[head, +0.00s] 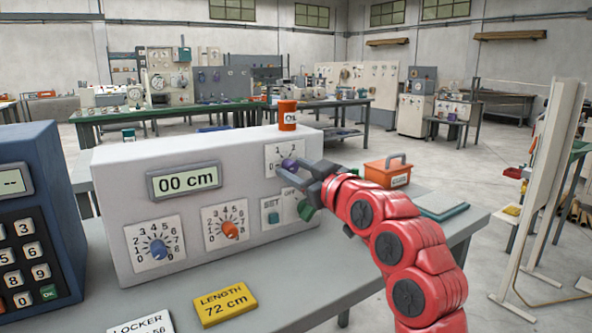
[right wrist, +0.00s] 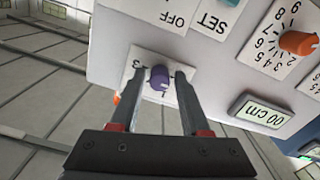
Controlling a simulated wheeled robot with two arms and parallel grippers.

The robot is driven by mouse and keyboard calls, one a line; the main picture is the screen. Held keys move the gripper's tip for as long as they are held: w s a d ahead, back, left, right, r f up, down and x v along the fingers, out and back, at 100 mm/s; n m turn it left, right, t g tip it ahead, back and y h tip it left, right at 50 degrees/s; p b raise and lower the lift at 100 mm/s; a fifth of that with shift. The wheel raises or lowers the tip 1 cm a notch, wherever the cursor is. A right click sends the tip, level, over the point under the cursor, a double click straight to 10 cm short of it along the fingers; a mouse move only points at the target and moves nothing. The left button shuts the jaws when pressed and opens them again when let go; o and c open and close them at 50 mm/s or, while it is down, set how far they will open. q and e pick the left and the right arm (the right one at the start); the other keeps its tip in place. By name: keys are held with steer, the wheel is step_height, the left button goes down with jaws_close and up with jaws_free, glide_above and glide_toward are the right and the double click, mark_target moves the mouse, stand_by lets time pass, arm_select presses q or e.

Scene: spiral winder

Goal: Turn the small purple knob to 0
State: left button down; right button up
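The small purple knob (head: 289,163) sits on a white dial plate (head: 272,155) at the upper right of the grey machine's front. In the head view the numbers 1 and 2 show above it; the knob's pointer direction is not clear. My right gripper (head: 301,176) reaches in from the right and covers part of the plate. In the right wrist view, its two fingers stand on either side of the purple knob (right wrist: 159,77), with visible gaps, so the gripper is open. My left gripper is not in view.
An orange knob (head: 229,230) and a blue knob (head: 159,249) sit lower on the front, below a display (head: 184,181) reading 00 cm. A SET switch (head: 272,215) is close below the gripper. An oil can (head: 288,115) stands on top; an orange box (head: 388,172) stands right.

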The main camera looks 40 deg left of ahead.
steer(key=shift+o, duration=0.6)
steer(key=shift+d+r, duration=0.1)
steer(key=shift+s+d, duration=0.2)
steer(key=shift+d, duration=0.05)
steer(key=p+v, duration=0.2)
steer(key=v, duration=1.4)
steer(key=shift+d, duration=0.3)
